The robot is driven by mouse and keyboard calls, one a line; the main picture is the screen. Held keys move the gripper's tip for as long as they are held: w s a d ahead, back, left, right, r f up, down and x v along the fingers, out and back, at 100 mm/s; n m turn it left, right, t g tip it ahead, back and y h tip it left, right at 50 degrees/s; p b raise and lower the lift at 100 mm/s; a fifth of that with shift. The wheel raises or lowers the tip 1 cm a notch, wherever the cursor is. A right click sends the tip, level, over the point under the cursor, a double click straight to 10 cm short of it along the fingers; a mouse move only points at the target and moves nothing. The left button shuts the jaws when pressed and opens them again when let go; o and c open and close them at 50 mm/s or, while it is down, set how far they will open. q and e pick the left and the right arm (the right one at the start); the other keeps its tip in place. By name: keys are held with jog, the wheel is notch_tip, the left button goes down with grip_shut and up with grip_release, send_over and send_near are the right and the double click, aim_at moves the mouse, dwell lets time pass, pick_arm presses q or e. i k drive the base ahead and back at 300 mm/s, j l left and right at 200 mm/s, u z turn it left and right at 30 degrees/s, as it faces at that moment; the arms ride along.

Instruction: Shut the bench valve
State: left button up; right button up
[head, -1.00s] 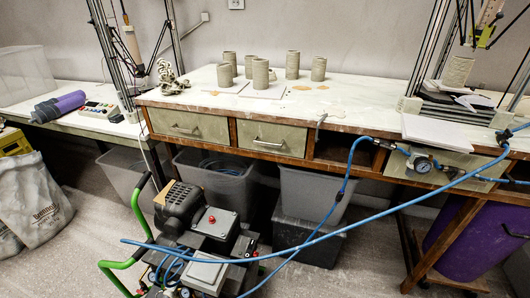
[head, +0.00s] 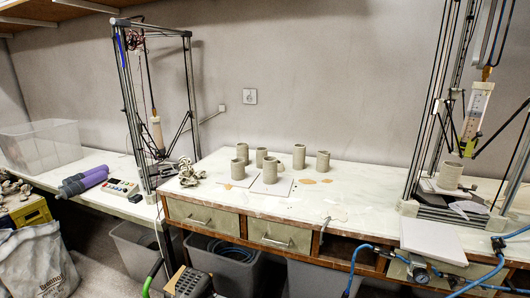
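A blue air hose (head: 354,268) runs up to the front edge of the workbench (head: 350,225) at the lower right. Blue fittings (head: 392,254) join it to a round pressure gauge (head: 421,275) just below that edge. Another blue fitting (head: 498,243) sits at the bench edge farther right, with a hose running down from it. One of these fittings may be the bench valve, but I cannot make out a handle or its position. Neither of my grippers is in view.
A delta printer frame (head: 409,208) stands at right, another (head: 148,190) at left. A white board (head: 432,241) lies above the gauge.

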aim_at(501, 243)
jog(key=z, duration=1.65)
